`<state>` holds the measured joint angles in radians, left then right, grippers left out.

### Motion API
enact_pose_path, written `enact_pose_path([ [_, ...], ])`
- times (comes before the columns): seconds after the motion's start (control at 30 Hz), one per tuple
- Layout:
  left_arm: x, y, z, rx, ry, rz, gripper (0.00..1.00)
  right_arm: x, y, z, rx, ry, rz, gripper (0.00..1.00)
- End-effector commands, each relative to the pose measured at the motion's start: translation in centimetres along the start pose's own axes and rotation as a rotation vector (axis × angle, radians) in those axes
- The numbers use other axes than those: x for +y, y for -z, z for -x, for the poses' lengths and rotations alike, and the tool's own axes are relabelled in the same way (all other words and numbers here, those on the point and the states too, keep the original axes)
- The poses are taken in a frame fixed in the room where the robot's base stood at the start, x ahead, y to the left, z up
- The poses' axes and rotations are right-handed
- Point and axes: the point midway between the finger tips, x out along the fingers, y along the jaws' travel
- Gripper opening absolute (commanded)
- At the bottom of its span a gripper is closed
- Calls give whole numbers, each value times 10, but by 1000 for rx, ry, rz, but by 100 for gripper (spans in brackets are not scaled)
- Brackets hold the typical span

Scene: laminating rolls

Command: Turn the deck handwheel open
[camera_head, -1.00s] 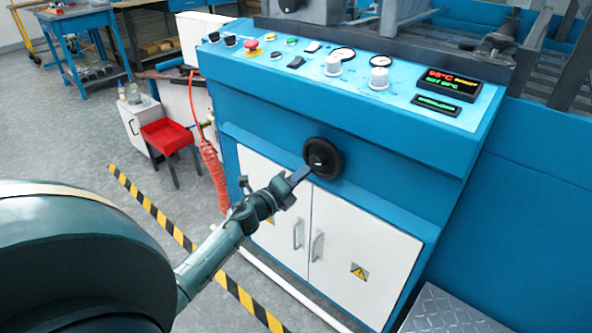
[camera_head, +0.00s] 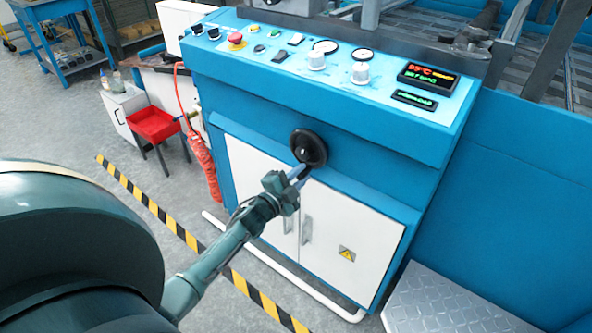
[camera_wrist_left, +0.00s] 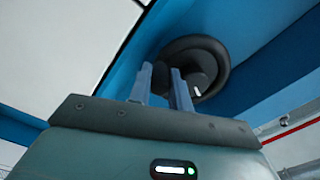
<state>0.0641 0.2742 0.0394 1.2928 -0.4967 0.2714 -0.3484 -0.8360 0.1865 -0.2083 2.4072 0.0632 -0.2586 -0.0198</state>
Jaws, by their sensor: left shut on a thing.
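The black round handwheel (camera_head: 309,147) is on the blue front panel of the machine, above the white cabinet doors. My left gripper (camera_head: 298,175) reaches it from below and has its fingers at the wheel's lower rim. In the left wrist view the handwheel (camera_wrist_left: 205,62) is just past the fingertips, and my left gripper (camera_wrist_left: 163,75) is shut on its rim, with the fingers a little apart. The spot where they meet the rim is partly hidden. My right gripper is not in view.
The blue machine's sloped control panel (camera_head: 330,65) has knobs, gauges, a red stop button (camera_head: 236,39) and a lit display (camera_head: 428,77). White cabinet doors (camera_head: 345,225) are below. A metal step plate (camera_head: 440,305) is at lower right.

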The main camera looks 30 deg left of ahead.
Motion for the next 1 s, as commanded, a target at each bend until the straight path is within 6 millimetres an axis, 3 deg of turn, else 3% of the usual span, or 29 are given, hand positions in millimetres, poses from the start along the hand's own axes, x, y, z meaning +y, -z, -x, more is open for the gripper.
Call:
enact_pose_path([
  [0.27, 2, 7, 0, 0, -3, 117, 0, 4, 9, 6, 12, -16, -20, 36],
  [0.87, 3, 9, 0, 1, -3, 152, 0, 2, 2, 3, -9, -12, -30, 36],
  [0.9, 3, 9, 0, 1, -3, 151, 23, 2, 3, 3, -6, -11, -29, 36],
  [1.0, 2, 8, 0, 1, -2, 151, 29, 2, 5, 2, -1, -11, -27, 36],
])
